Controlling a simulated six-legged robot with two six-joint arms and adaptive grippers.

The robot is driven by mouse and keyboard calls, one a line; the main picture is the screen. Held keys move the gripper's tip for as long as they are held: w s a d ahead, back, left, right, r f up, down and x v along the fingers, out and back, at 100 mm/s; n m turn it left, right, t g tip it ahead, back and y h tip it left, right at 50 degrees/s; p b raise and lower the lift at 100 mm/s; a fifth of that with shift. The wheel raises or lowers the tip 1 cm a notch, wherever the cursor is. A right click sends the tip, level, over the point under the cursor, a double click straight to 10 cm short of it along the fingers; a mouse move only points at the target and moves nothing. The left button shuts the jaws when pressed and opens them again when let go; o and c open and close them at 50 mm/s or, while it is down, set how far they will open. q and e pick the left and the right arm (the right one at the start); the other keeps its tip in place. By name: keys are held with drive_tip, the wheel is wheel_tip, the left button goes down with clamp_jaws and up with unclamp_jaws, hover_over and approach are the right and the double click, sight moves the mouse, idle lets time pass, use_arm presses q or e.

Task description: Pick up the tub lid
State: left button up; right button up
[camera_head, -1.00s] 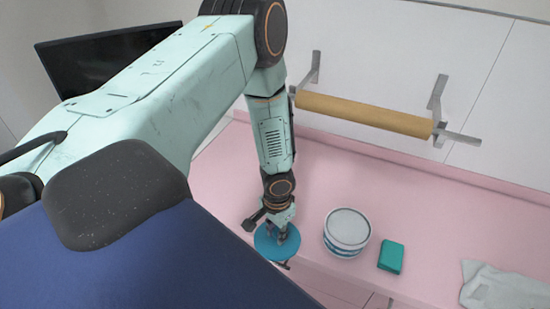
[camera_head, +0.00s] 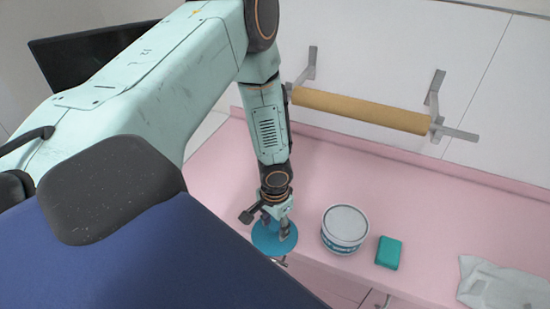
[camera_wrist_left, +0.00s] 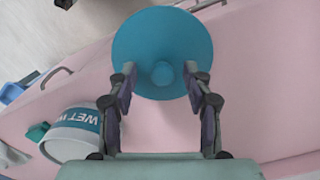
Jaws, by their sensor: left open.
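The tub lid is a round blue disc (camera_head: 263,243) with a central knob, at the front edge of the pink counter. In the left wrist view the lid (camera_wrist_left: 160,35) fills the top middle and its knob (camera_wrist_left: 162,73) lies between the fingertips. My left gripper (camera_head: 278,227) is over the lid, pointing down. In the left wrist view its fingers (camera_wrist_left: 160,76) are open on either side of the knob, with gaps showing. The white tub (camera_head: 345,228) with a blue label stands right of the lid. My right gripper is not in view.
A teal box (camera_head: 389,253) lies right of the tub on the pink counter (camera_head: 420,210). A crumpled whitish cloth (camera_head: 500,285) is at the far right. A brown paper roll (camera_head: 360,110) is on a wall holder behind. The counter behind the tub is clear.

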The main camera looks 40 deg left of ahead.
sight(275, 228)
use_arm(q)
wheel_tip(275, 228, up, 10)
drive_tip(key=shift+r, duration=0.2)
idle(0.4)
